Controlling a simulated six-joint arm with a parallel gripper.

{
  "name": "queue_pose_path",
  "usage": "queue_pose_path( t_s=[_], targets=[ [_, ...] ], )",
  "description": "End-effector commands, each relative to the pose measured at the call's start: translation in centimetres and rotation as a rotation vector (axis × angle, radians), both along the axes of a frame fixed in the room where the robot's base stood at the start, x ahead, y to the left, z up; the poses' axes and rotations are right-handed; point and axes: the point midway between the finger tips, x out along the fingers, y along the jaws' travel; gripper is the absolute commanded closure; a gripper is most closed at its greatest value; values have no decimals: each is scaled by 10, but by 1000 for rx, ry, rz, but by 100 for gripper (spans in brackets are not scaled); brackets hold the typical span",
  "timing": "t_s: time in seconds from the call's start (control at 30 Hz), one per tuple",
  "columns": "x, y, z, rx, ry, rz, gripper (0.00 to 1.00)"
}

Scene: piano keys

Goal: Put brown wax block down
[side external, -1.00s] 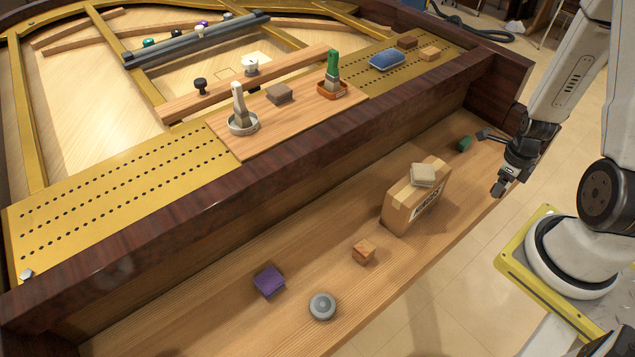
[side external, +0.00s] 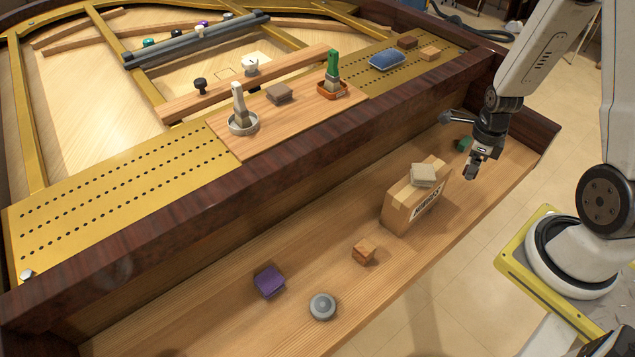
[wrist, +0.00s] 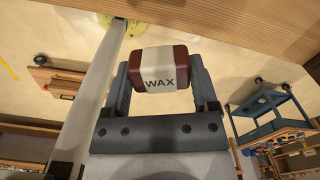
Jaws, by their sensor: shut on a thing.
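The brown wax block (wrist: 146,79) is dark brown with a pale band that reads "WAX". In the wrist view it sits between the two fingers of my gripper (wrist: 160,72), which is shut on it. In the side view my gripper (side external: 473,167) hangs above the right end of the wooden shelf (side external: 330,265), to the right of the cardboard box and near the green block. The held block is too small and dark to make out clearly there.
On the shelf are a cardboard box (side external: 404,214) with a pale block (side external: 423,176) on top, a green block (side external: 464,144), a wooden cube (side external: 363,251), a purple block (side external: 269,282) and a grey round piece (side external: 322,306). A dark wooden rail (side external: 200,203) runs behind. Bare shelf lies between them.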

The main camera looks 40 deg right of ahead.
Motion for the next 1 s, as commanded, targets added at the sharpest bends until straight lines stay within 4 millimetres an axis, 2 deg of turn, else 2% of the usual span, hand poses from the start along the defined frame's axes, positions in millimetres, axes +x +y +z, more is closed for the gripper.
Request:
queue_pose_path(
  t_s=[0.2, 0.5, 0.7, 1.0],
  targets=[
    [33, 37, 0, 0, 0, 154, 82],
    [67, 94, -1, 1, 0, 355, 82],
    [84, 137, -1, 0, 0, 488, 82],
    [97, 206, -1, 0, 0, 688, 82]
  ],
)
